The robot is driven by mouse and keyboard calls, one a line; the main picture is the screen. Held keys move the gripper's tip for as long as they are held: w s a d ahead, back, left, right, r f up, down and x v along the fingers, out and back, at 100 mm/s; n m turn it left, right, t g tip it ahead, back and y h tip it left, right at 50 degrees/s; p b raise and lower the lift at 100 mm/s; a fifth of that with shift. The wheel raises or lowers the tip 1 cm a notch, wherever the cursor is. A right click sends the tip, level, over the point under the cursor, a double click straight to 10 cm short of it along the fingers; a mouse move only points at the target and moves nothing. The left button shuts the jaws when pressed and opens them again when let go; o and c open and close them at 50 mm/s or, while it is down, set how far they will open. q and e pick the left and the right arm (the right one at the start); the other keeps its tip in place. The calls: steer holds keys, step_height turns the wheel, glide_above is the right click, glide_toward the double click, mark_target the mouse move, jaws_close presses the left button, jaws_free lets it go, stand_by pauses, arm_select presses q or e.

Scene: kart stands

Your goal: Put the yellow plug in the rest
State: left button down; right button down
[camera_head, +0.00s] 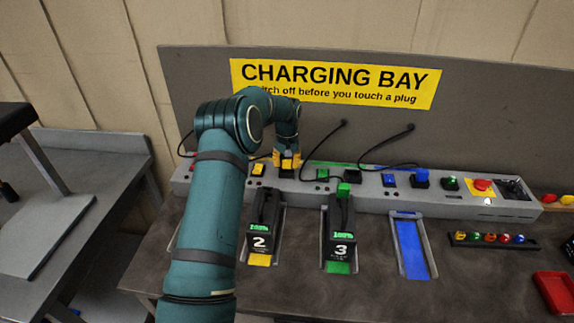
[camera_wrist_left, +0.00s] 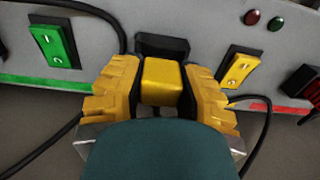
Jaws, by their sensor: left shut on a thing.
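The yellow plug (camera_wrist_left: 162,82) is between the fingers of my left gripper (camera_wrist_left: 160,92) in the left wrist view. The gripper is shut on it. A black block, looking like the rest (camera_wrist_left: 162,46), shows just beyond the plug on the grey panel; I cannot tell whether the plug is seated in it or apart. In the head view my left gripper (camera_head: 287,160) is at the grey panel (camera_head: 455,200), between the yellow switch (camera_head: 258,169) and the green switch (camera_head: 322,174). The plug is mostly hidden there. My right gripper is not in view.
Black battery 2 (camera_head: 262,222) and battery 3 (camera_head: 341,232) stand in front of the panel. A blue plug (camera_head: 420,175) sits on the panel. Black cables (camera_head: 325,138) hang nearby. The blue bay (camera_head: 411,248) is empty.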

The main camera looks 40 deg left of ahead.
arm_select(q)
steer(key=shift+f, duration=0.45)
steer(key=shift+f, duration=0.1)
steer(key=c, duration=0.7)
jaws_free()
steer(key=shift+c, duration=0.2)
step_height(320, 180, up, 12)
steer(key=shift+r+p, duration=0.15)
steer(key=shift+p, duration=0.25)
